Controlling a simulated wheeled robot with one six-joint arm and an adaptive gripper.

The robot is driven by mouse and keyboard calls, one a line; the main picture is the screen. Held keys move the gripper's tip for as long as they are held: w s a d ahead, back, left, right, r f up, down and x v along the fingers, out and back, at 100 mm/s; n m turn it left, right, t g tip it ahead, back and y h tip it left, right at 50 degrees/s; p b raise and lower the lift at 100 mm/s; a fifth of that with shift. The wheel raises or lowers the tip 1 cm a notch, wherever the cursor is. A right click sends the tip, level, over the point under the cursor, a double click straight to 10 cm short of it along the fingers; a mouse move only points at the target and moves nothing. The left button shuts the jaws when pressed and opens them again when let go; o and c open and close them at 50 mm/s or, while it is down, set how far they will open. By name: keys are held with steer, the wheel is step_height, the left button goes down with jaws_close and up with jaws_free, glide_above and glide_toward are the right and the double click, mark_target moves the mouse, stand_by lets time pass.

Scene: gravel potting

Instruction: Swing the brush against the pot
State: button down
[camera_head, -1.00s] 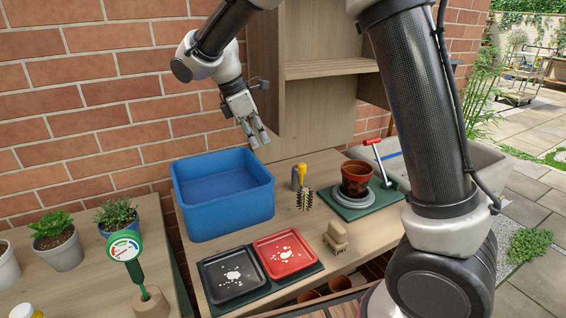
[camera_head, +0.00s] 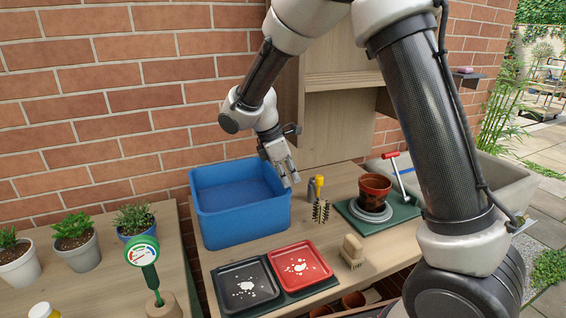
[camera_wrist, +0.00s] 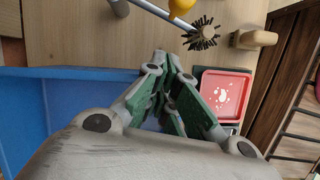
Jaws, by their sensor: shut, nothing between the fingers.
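The terracotta pot (camera_head: 375,187), with dark stains, stands upright on a grey round plate (camera_head: 371,211) on a green mat at the right. A brush with dark round bristles (camera_head: 321,211) is on the table left of the pot, close to a yellow-topped item (camera_head: 319,182); its bristles also show in the wrist view (camera_wrist: 203,34). I cannot tell whether the two are joined. A wooden block brush (camera_head: 352,249) sits nearer the front. My gripper (camera_head: 291,180) is shut and empty, above the blue bin's right side and left of the round brush. The pot is not in the wrist view.
The blue bin (camera_head: 243,226) stands at the left. A black tray (camera_head: 245,284) and a red tray (camera_head: 300,266) with white bits lie in front. A red-handled tool (camera_head: 395,167) slants beside the pot. A wooden shelf (camera_head: 338,80) stands behind. Potted plants are far left.

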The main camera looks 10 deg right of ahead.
steer(key=shift+d+f, duration=0.2)
steer(key=shift+d, duration=1.85)
steer(key=shift+s+d, duration=0.1)
